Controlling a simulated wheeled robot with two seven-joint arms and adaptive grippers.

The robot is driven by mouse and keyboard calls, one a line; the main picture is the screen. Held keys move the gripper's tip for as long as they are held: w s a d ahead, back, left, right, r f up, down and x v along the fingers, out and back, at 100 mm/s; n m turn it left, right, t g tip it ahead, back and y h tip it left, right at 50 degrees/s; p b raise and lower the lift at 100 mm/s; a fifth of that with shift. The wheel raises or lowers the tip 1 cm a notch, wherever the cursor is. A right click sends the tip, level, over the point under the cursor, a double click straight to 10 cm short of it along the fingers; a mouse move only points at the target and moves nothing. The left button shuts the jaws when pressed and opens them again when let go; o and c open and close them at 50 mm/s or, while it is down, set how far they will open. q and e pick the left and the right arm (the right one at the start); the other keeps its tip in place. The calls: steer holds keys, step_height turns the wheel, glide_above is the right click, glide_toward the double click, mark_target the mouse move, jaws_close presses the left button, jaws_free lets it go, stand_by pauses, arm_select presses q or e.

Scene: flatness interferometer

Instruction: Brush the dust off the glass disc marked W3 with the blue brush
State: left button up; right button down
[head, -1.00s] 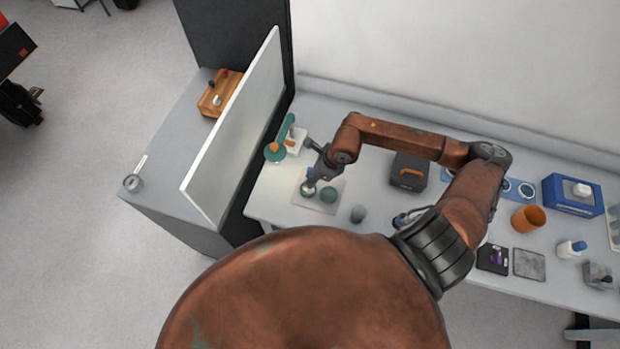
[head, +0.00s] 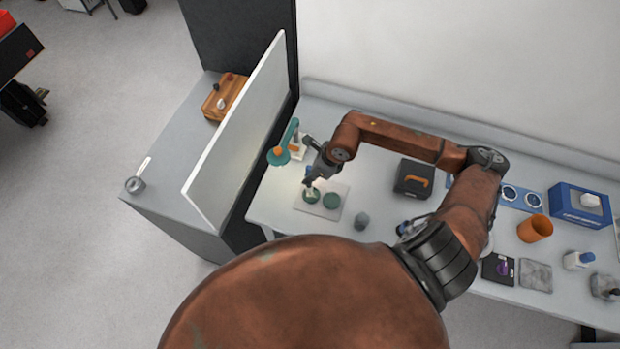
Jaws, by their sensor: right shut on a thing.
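Two round green discs lie side by side on a pale mat (head: 325,216) on the bench, a left disc (head: 311,196) and a right disc (head: 331,201). Their markings are too small to read, so I cannot tell which is W3. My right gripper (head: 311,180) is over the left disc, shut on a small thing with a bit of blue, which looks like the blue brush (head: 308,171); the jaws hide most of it. Its pale lower end is at the left disc's far edge; I cannot tell if it touches. My left gripper is not in view.
A teal lamp (head: 279,156) stands behind the mat, near a white upright panel (head: 235,135). A grey cup (head: 361,221) stands right of the mat. A dark case (head: 412,180), an orange cup (head: 535,229) and a blue box (head: 580,205) stand farther right.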

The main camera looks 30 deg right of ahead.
mark_target(310, 167)
steer(key=shift+r, duration=0.1)
steer(key=shift+r+p, duration=1.25)
steer(key=shift+r, duration=1.7)
steer(key=shift+f, duration=0.15)
steer(key=shift+f+b, duration=2.75)
steer(key=shift+f, duration=0.15)
steer(key=shift+f+b, duration=0.45)
steer(key=shift+f, duration=0.05)
steer(key=shift+s, duration=0.45)
steer(key=shift+s+b, duration=0.3)
steer(key=shift+s+b, duration=0.3)
steer(key=shift+s, duration=0.4)
